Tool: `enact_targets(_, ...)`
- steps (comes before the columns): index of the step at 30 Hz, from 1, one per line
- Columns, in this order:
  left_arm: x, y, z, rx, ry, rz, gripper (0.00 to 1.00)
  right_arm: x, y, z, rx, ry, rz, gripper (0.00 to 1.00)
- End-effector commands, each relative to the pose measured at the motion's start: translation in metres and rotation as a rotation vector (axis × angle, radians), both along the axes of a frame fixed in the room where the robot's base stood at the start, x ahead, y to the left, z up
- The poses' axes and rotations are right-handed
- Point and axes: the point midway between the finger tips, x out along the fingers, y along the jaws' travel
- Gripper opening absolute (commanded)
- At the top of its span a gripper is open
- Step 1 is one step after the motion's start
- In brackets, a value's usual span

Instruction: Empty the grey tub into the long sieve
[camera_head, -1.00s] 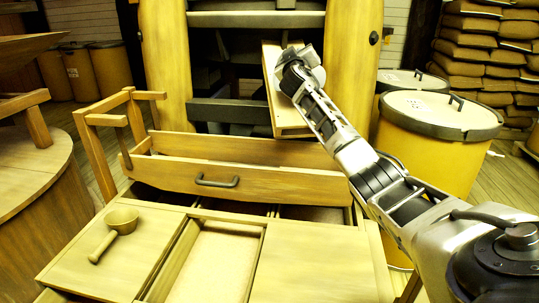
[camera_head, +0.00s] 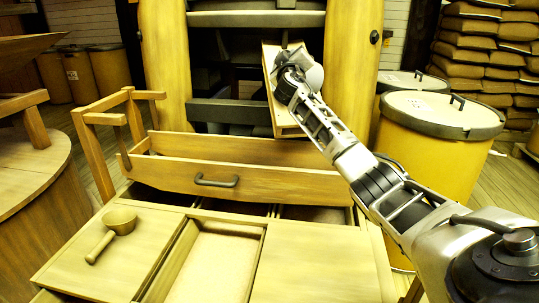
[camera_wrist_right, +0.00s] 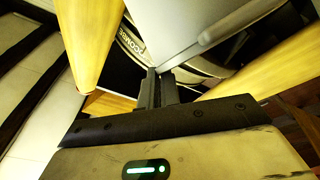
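A smooth light grey piece, which looks like the grey tub (camera_wrist_right: 185,25), fills the upper middle of the right wrist view. My right gripper (camera_wrist_right: 159,74) has its dark fingers close together at its lower corner, apparently pinching its edge. In the head view my right arm reaches to the top middle, and its wrist hides the fingertips; the tub's contents are not visible. A long wooden box with a dark handle (camera_head: 235,178), perhaps the long sieve, lies across the back of the bench. Its inside is mostly hidden by its front wall. My left gripper is not in view.
A wooden scoop (camera_head: 118,223) lies on the bench's left panel. A sunken compartment (camera_head: 215,262) is at the bench's middle. Yellow posts (camera_head: 165,65) flank the machine behind. A lidded yellow barrel (camera_head: 445,150) stands right of my arm, with stacked sacks (camera_head: 475,60) behind.

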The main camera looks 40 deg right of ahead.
Motion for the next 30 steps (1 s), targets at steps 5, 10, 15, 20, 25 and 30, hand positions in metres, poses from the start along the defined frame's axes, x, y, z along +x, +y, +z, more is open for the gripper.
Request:
enact_targets(5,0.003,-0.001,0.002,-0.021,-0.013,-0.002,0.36,0.0,0.004,-0.002,-0.031,0.012,-0.004,0.0)
enact_targets(10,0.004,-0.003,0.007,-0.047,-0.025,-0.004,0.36,0.001,0.008,-0.004,-0.059,0.024,-0.007,0.0)
enact_targets(15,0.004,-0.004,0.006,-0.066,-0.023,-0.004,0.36,0.001,0.012,-0.006,-0.093,0.042,-0.014,0.0)
enact_targets(20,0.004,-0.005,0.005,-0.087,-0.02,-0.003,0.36,0.002,0.015,-0.008,-0.124,0.054,-0.021,0.0)
enact_targets(25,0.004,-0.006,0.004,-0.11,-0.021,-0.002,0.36,0.002,0.018,-0.011,-0.161,0.069,-0.032,0.0)
enact_targets(30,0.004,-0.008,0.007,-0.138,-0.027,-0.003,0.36,0.002,0.02,-0.013,-0.213,0.092,-0.052,0.0)
